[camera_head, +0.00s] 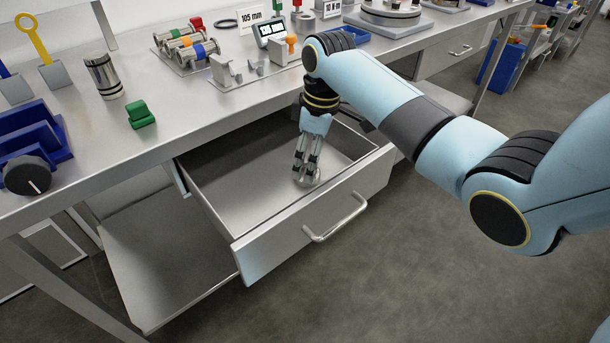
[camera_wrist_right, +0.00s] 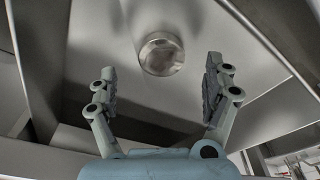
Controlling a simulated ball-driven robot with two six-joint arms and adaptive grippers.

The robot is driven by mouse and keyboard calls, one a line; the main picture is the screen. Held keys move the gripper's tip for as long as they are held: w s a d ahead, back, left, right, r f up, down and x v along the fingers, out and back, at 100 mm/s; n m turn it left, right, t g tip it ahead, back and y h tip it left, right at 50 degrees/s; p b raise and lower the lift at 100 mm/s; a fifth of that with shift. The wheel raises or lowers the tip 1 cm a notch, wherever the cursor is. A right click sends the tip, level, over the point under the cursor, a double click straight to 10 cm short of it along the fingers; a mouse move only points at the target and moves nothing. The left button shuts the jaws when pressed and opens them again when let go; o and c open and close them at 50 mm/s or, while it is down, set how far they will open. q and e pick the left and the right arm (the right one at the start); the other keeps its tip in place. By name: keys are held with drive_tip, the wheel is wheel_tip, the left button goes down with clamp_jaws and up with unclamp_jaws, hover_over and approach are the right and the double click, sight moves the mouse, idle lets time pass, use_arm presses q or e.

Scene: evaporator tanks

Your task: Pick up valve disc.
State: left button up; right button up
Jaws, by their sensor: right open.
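The valve disc (camera_wrist_right: 161,54) is a round, shiny metal disc lying on the drawer floor. In the wrist view it sits at the upper middle, beyond the fingertips and roughly in line with the gap between them. In the head view a part of the disc (camera_head: 306,180) shows right at the fingertips. My right gripper (camera_head: 306,172) points down into the open drawer (camera_head: 235,191). In the wrist view the right gripper (camera_wrist_right: 160,85) has its two fingers spread wide, with nothing between them. My left gripper is not in view.
The drawer front with its handle (camera_head: 335,218) and the drawer walls surround the right gripper. Above is the steel bench (camera_head: 190,110) with a green block (camera_head: 140,114), a metal cylinder (camera_head: 103,77) and a blue rack (camera_head: 38,137). Otherwise the drawer floor looks clear.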

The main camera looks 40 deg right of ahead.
drive_tip(key=f, duration=0.4)
drive_tip(key=shift+w+a+b, duration=0.2)
drive_tip(key=shift+a+b, duration=0.1)
drive_tip(key=shift+r, duration=0.1)
drive_tip(key=c, duration=1.6)
